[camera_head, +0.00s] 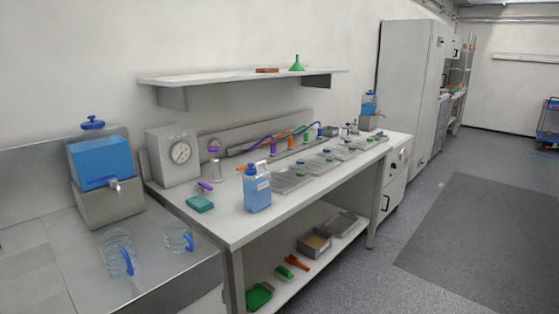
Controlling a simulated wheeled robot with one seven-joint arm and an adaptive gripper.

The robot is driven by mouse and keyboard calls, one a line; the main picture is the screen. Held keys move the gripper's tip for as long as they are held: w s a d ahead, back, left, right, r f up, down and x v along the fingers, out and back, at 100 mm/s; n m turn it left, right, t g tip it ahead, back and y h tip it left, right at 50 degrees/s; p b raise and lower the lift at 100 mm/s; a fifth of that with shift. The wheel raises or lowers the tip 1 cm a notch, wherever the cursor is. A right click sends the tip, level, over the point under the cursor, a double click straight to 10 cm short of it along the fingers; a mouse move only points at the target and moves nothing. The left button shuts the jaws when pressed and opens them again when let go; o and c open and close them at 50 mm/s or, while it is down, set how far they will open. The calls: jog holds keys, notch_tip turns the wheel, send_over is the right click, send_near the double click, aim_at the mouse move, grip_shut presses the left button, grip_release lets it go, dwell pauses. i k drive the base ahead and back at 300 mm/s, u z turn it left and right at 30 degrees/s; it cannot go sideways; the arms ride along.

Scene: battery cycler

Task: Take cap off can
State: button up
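A can (257,194) with a blue body and a pale handle at its top stands upright near the front edge of the long bench (226,226). A small blue cap (251,170) shows at the can's top left, apparently on its spout. How tightly it sits cannot be told. My gripper is not in view, and nothing is seen touching the can.
A blue dispenser (101,163) and two clear jugs with blue handles (126,260) (188,239) stand at left. A gauge box (174,155), teal block (200,203) and several trays (290,181) share the bench. A shelf (235,77) overhangs behind.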

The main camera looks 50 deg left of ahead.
aim_at(250, 171)
jog(key=i, duration=0.85)
jog(key=u, duration=3.1)
